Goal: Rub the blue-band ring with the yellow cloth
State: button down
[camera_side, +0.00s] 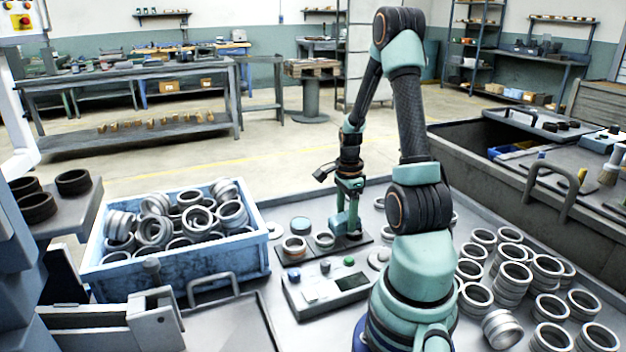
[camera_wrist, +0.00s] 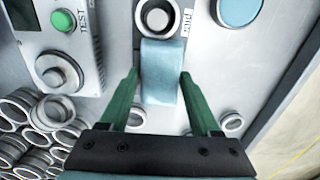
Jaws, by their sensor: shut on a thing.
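My gripper (camera_side: 346,228) is low over the dark plate (camera_side: 368,250) in the side view. In the wrist view its two green fingers (camera_wrist: 159,77) are shut on a folded light-blue cloth (camera_wrist: 162,92). The cloth looks blue, not yellow; I see no yellow cloth. A pale metal ring (camera_wrist: 157,18) lies just beyond the cloth's far edge, by a printed label. In the side view, a plain ring (camera_side: 324,240) and an orange-banded ring (camera_side: 294,248) sit on the plate, left of my gripper. I cannot make out a blue band on any ring.
A control box (camera_side: 325,287) with green and blue buttons stands in front of the plate. A light-blue round pad (camera_side: 301,225) lies behind it. A blue crate (camera_side: 180,277) full of rings is at left. Several loose rings (camera_side: 514,276) crowd the right.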

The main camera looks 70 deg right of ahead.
jog(key=shift+r, duration=3.35)
jog(key=shift+r, duration=0.1)
notch_tip(320, 180, up, 12)
jog(key=w+a+n, duration=0.5)
jog(key=a+n, duration=0.4)
jog(key=a, duration=0.1)
jog(key=w+a+n, duration=0.4)
jog(key=a+n, duration=0.5)
jog(key=w+a+n, duration=0.5)
jog(key=a+n, duration=0.4)
jog(key=a, duration=0.1)
jog(key=f, duration=0.5)
jog(key=shift+s+a+f, duration=0.15)
jog(key=shift+s+a, duration=0.05)
